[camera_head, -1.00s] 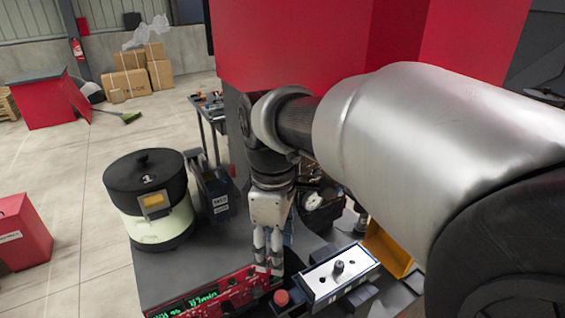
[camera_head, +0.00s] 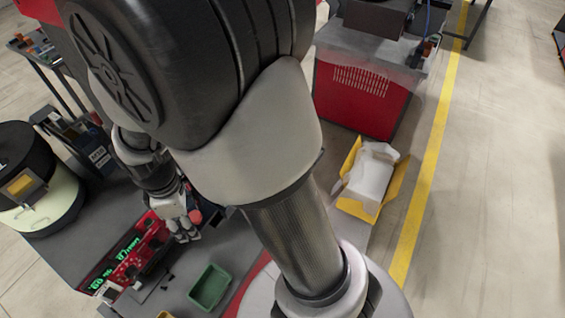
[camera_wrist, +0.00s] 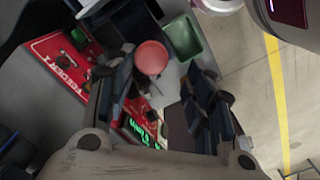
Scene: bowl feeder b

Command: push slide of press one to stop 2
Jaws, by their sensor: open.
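My gripper (camera_head: 185,228) is in the lower left of the head view, pointing down beside the red control panel (camera_head: 128,252). In the wrist view my gripper (camera_wrist: 165,100) has its two dark fingers apart, with nothing visible between them except background. A red round button (camera_wrist: 151,58) shows just beyond the fingers; it also shows partly behind my gripper in the head view (camera_head: 195,217). The slide of press one and its stops cannot be made out in either view. My arm covers the middle of the head view and may hide them.
A black and cream bowl feeder (camera_head: 62,196) stands at the left. A green bin (camera_head: 209,288) sits on the dark table near the panel. A yellow open box (camera_head: 392,190) with white contents stands right of my arm. Open floor with a yellow line (camera_head: 425,165) lies farther right.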

